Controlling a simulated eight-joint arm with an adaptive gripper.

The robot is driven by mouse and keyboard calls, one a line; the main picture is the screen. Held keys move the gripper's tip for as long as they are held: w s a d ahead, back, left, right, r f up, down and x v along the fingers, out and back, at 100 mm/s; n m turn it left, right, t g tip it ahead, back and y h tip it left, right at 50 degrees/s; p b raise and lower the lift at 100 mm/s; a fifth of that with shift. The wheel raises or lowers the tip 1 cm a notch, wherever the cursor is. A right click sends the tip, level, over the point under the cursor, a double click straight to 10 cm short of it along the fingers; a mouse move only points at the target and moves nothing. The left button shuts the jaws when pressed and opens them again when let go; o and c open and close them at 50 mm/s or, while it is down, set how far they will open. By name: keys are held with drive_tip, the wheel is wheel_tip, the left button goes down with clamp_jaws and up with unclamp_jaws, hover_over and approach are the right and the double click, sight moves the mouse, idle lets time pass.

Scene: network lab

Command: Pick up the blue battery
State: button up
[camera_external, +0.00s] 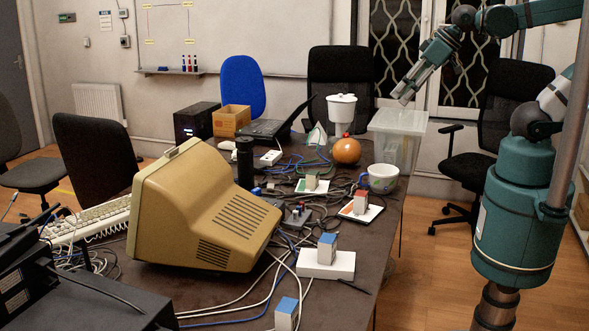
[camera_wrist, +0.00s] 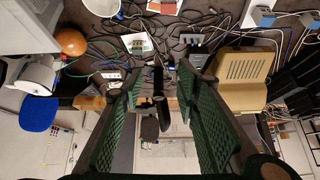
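No object is plainly marked as the blue battery. Two small pale blocks with blue tops stand on the table in the external view: one (camera_external: 327,248) on a white flat box (camera_external: 326,265), the other (camera_external: 286,314) at the near edge. Blue-topped blocks also show at the upper right of the wrist view, one here (camera_wrist: 263,17) and one at the edge (camera_wrist: 310,18). My gripper (camera_external: 405,91) is high above the far right of the table, well away from both blocks. In the wrist view its green ridged fingers (camera_wrist: 158,76) are spread with nothing between them.
A beige monitor (camera_external: 205,215) stands beside the blocks. Loose cables cover much of the dark table (camera_external: 345,292). The table's right front has some bare surface.

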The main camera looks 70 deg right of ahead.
drive_tip(key=w+a+r+m+g, duration=0.15)
drive_tip(key=w+m, duration=0.35)
drive_tip(key=w, duration=1)
drive_tip(key=m+g+b, duration=0.1)
drive_tip(key=m+g, duration=0.5)
drive_tip(key=m, duration=0.9)
hover_over(255, 191)
drive_tip(key=shift+t, duration=0.25)
wheel_tip(255, 191, down, 33)
drive_tip(key=shift+d+f, duration=0.15)
drive_tip(key=shift+w+f, duration=0.1)
drive_tip(key=shift+f, duration=0.4)
drive_tip(key=shift+f, duration=0.1)
drive_tip(key=shift+f, duration=1.2)
